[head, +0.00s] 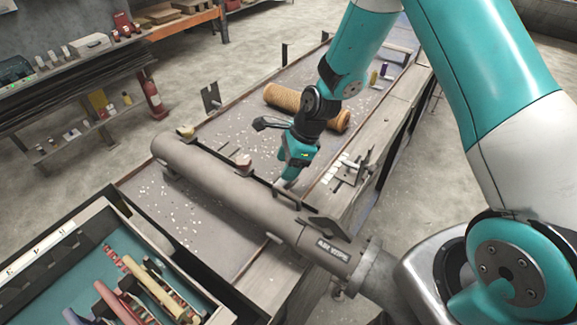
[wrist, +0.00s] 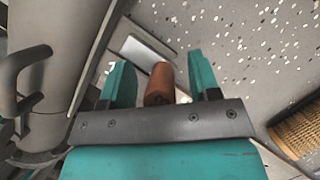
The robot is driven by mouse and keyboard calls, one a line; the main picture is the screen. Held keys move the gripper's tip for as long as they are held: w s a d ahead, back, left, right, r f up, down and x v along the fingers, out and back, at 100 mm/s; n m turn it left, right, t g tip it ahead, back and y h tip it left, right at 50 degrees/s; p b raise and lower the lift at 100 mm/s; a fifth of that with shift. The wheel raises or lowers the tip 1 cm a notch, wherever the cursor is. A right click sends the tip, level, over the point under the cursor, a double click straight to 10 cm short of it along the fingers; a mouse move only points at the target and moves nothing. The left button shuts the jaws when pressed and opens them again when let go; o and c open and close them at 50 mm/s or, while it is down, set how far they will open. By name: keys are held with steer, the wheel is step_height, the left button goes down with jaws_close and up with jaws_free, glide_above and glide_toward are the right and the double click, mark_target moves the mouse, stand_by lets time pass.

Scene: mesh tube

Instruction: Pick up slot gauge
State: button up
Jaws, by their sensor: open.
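In the wrist view, a tool with a brown cylindrical handle (wrist: 159,84) and a flat pale metal plate (wrist: 143,52) lies on the speckled bench top; it looks like the slot gauge. My gripper (wrist: 160,72) is open, with the handle between its two teal fingers. A gap shows on the handle's right side. The near end of the handle is hidden behind the gripper body. In the head view, my gripper (head: 288,183) points down just behind the large grey tube. The gauge cannot be made out there.
The large grey tube (head: 215,178) lies across the bench close to my gripper, and also fills the left of the wrist view (wrist: 50,55). A tan mesh tube (head: 285,97) lies behind the arm. Small parts (head: 350,168) sit on the right ledge. A teal-lined tray (head: 60,272) stands front left.

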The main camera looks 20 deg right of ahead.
jaws_close()
stand_by(0.3)
